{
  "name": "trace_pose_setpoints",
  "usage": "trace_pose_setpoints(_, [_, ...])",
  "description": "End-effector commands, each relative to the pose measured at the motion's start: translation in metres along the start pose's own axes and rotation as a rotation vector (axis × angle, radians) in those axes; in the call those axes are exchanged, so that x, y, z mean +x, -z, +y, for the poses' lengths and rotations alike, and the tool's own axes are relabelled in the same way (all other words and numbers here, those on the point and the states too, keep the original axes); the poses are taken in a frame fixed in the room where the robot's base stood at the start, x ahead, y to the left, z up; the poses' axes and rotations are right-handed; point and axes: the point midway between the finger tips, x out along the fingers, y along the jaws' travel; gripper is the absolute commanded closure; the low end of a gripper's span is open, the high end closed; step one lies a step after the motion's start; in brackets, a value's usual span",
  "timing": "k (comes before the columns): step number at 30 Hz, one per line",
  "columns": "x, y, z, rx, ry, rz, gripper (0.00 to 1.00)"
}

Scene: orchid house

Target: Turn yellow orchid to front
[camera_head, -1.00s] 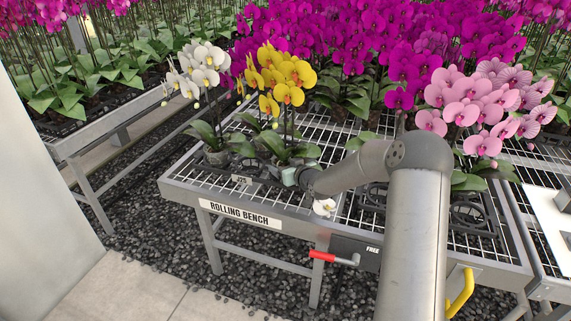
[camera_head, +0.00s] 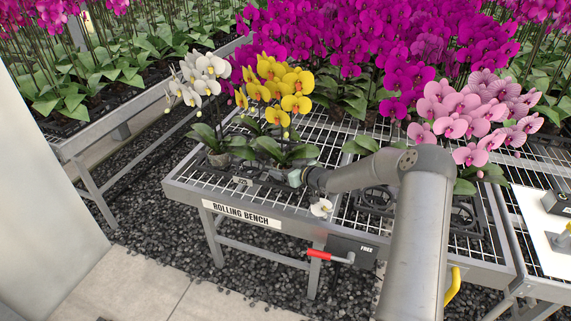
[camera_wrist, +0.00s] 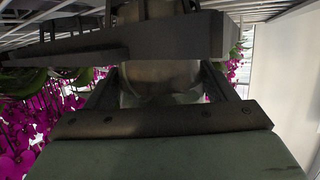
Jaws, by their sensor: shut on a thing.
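The yellow orchid (camera_head: 289,85) stands near the front left of the rolling bench (camera_head: 187,193), its blooms high on thin stems above broad green leaves. My gripper (camera_head: 298,177) is low at the right side of its leaves, at pot height. In the wrist view, my gripper (camera_wrist: 160,88) is shut on the pot (camera_wrist: 158,78), a pale, partly see-through cylinder between the two fingers. Most of the pot is hidden by leaves and gripper in the head view. Several yellow blooms show their faces toward the lower right of the picture.
A white orchid (camera_head: 203,77) stands close on the left. Pink orchids (camera_head: 460,112) and dense magenta orchids (camera_head: 350,45) stand right and behind. Bare mesh shows between the plants.

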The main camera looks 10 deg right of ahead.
Motion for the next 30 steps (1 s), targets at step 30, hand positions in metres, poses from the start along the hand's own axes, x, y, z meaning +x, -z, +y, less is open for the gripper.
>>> trace_pose_setpoints(30, [-0.0002, 0.001, 0.0011, -0.032, 0.107, 0.002, 0.54])
